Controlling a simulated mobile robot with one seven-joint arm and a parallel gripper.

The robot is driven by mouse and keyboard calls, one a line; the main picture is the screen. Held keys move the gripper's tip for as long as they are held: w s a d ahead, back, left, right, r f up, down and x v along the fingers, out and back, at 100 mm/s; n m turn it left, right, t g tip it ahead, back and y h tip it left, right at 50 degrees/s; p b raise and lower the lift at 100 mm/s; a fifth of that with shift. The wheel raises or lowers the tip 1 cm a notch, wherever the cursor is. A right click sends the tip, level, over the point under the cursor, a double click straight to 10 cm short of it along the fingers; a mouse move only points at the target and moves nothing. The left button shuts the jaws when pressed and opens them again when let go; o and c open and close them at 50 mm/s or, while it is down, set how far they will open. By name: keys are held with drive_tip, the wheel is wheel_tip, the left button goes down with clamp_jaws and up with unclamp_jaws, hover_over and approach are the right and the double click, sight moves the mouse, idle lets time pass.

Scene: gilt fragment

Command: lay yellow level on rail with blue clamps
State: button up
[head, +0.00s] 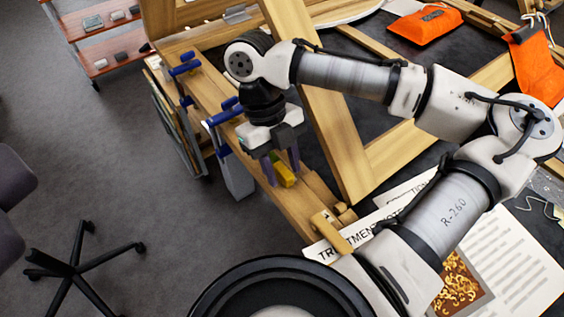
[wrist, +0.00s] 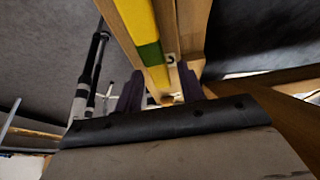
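The yellow level (head: 284,176) sits at the wooden rail (head: 301,215), under my gripper (head: 282,164). In the wrist view the level (wrist: 141,22), with a green band, runs lengthwise along the rail, with wood on both sides of it. My gripper (wrist: 160,88) has its two dark purple fingers apart, one on each side of the level's near end, with gaps visible between. The level's far end is out of the wrist view. Blue clamps (head: 223,113) grip the rail farther back, with another clamp (head: 184,64) at the far left.
A large wooden frame (head: 325,110) leans beside the rail on the right. Printed sheets (head: 490,235) lie on the dark bench. Orange pouches (head: 425,24) lie at the back right. Framed panels (head: 173,115) stand below the rail on the left. The floor on the left is open, with a chair base (head: 75,268).

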drive_tip(key=shift+r, duration=0.1)
drive_tip(key=v, duration=1.2)
drive_tip(key=shift+p, duration=0.3)
